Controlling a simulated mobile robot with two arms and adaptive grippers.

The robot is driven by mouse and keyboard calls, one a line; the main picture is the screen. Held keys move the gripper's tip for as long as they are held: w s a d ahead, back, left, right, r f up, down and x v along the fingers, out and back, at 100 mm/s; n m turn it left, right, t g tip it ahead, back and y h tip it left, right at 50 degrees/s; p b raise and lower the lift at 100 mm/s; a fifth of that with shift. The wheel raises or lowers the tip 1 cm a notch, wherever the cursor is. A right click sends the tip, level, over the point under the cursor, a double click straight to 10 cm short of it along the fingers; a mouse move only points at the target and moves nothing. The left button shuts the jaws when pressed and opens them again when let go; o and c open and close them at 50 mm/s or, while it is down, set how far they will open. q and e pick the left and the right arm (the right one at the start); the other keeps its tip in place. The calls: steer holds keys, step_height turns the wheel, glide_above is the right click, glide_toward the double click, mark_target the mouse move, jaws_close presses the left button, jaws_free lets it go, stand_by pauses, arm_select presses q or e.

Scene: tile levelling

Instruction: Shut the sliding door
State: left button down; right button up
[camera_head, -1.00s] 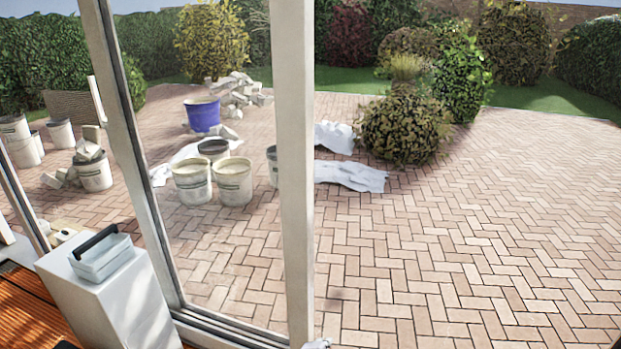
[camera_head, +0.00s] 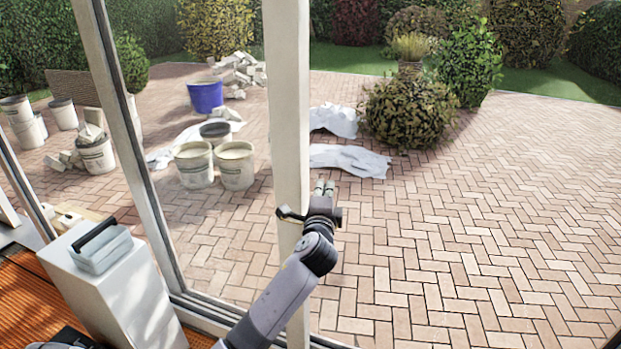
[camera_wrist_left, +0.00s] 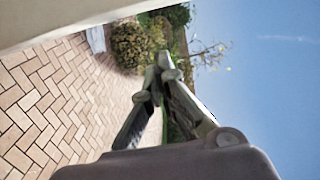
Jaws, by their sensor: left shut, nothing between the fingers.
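The sliding door is a glass pane in a pale frame, and its upright edge post (camera_head: 287,110) stands in the middle of the head view. To the right of this post is an open gap onto the patio. My left gripper (camera_head: 325,187) is at the right side of the post, about halfway up the view, with its fingers together and empty. A dark piece crosses the post beside the wrist; I cannot tell whether they touch. In the left wrist view the fingertips (camera_wrist_left: 165,62) meet, and a pale frame strip (camera_wrist_left: 60,18) crosses the upper left. My right gripper is not in view.
A white pedestal (camera_head: 125,290) with a grey tray (camera_head: 100,250) stands inside at the lower left. A second frame post (camera_head: 125,120) rises behind it. Outside are buckets, a blue tub (camera_head: 205,96), rubble and white sheets. The paving on the right is clear.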

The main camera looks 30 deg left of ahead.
arm_select(q)
steer(key=a+p, duration=0.1)
steer(key=a, duration=0.1)
steer(key=w+a+p, duration=0.1)
steer(key=a, duration=0.2)
steer(key=shift+d, duration=0.1)
stand_by(0.3)
